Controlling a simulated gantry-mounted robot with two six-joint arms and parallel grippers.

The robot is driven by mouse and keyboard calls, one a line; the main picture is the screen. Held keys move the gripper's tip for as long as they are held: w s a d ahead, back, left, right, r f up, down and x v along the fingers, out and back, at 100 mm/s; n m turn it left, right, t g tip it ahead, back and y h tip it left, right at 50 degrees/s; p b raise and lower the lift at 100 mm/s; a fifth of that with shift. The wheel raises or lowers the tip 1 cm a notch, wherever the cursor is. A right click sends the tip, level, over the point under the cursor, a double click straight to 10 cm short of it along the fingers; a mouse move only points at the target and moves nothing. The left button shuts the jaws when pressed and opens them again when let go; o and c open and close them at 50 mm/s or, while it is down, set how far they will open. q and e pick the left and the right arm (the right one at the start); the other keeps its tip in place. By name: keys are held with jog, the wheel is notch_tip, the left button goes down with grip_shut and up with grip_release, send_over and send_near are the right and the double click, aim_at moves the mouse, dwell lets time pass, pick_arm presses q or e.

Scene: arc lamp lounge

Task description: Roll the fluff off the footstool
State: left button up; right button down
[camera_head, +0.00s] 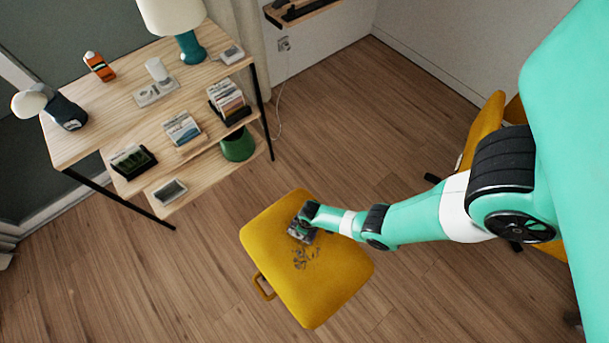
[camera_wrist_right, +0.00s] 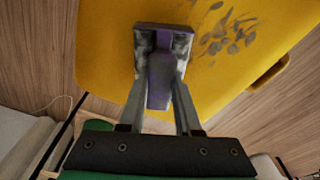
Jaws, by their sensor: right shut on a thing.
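The yellow footstool (camera_head: 331,285) stands on the wooden floor in the head view, and its top (camera_wrist_right: 112,52) fills much of the right wrist view. Dark grey fluff (camera_head: 304,258) lies in a patch near the middle of the top; it also shows in the right wrist view (camera_wrist_right: 232,34). My right gripper (camera_head: 300,226) is over the footstool beside the fluff. In the right wrist view its fingers are shut on a purple roller (camera_wrist_right: 160,82) with grey smudges at its end. I cannot tell whether the roller touches the top. My left gripper is not in view.
A wooden shelf desk (camera_head: 110,100) stands at the upper left, holding a lamp (camera_head: 190,46), an orange bottle (camera_head: 99,66) and racks of small items. A yellow chair (camera_head: 482,128) is partly hidden behind my right arm. The floor left of the footstool is clear.

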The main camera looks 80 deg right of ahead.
jog(key=shift+w+d, duration=0.15)
jog(key=shift+d, duration=0.2)
jog(key=shift+w+d+r+p, duration=0.1)
jog(key=shift+d+r+p, duration=0.15)
jog(key=shift+r+p, duration=0.3)
jog(key=shift+w+d+r+p, duration=0.1)
jog(key=shift+d+r+p, duration=0.15)
jog(key=shift+r, duration=0.45)
jog(key=shift+s+a+r+p, duration=0.15)
jog(key=shift+a+r+p, duration=0.3)
jog(key=shift+r+p, duration=0.25)
notch_tip(320, 180, up, 2)
jog(key=shift+d+r+p, duration=0.1)
jog(key=shift+d+p, duration=0.05)
jog(key=shift+p, duration=1)
notch_tip(320, 180, up, 2)
jog(key=shift+r+p, duration=0.1)
jog(key=shift+p, duration=0.9)
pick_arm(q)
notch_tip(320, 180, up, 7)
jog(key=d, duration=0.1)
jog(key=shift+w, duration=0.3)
